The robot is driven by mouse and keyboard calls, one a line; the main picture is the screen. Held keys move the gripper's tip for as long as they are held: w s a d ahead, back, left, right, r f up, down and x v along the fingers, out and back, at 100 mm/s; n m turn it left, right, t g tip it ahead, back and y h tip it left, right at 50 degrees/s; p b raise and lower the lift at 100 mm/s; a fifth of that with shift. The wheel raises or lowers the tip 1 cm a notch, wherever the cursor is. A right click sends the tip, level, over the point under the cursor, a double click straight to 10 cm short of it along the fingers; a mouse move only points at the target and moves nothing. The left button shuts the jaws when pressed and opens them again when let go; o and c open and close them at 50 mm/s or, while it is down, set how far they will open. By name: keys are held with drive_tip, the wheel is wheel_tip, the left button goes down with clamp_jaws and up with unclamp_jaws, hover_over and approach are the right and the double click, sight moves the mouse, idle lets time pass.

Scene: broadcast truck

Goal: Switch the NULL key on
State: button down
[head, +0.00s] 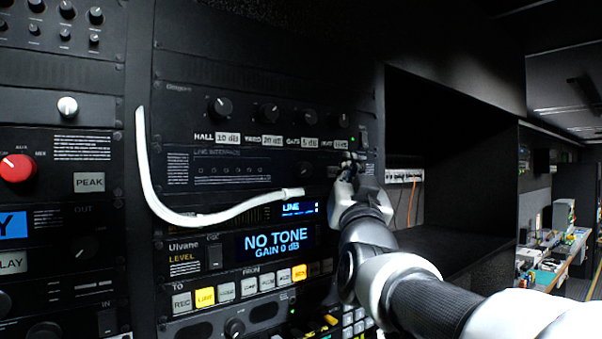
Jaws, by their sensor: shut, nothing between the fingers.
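My gripper (350,160) is shut and empty. Its tips are at the right end of the line interface panel (235,166), just under the row of knobs; I cannot tell whether they touch it. No NULL label is readable in the head view, and the gripper covers part of the panel there. A small dark switch (363,138) with a green light beside it shows just above the fingertips. A dark round knob (304,170) and the edge of a small key (333,171) sit left of the gripper.
A white cable (150,190) curves in front of the rack at left. Below are a lit display reading NO TONE (272,243) and a row of keys, some lit yellow and orange (204,297). An open dark bay (450,150) lies right of the panel.

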drive_tip(key=shift+w+a, duration=0.1)
idle(0.3)
drive_tip(key=shift+w+a, duration=0.15)
drive_tip(key=shift+w, duration=0.15)
drive_tip(key=shift+w+a, duration=0.2)
drive_tip(key=shift+w, duration=0.05)
idle(0.6)
idle(0.4)
drive_tip(key=shift+s+d+b, duration=0.45)
drive_tip(key=shift+s+b, duration=0.2)
drive_tip(key=shift+b, duration=0.25)
drive_tip(key=shift+s+d+b, duration=0.7)
drive_tip(key=shift+s+b, duration=0.25)
drive_tip(key=shift+s, duration=0.1)
drive_tip(key=shift+s+d+b, duration=0.7)
drive_tip(key=shift+s+b, duration=0.25)
drive_tip(key=shift+s, duration=0.1)
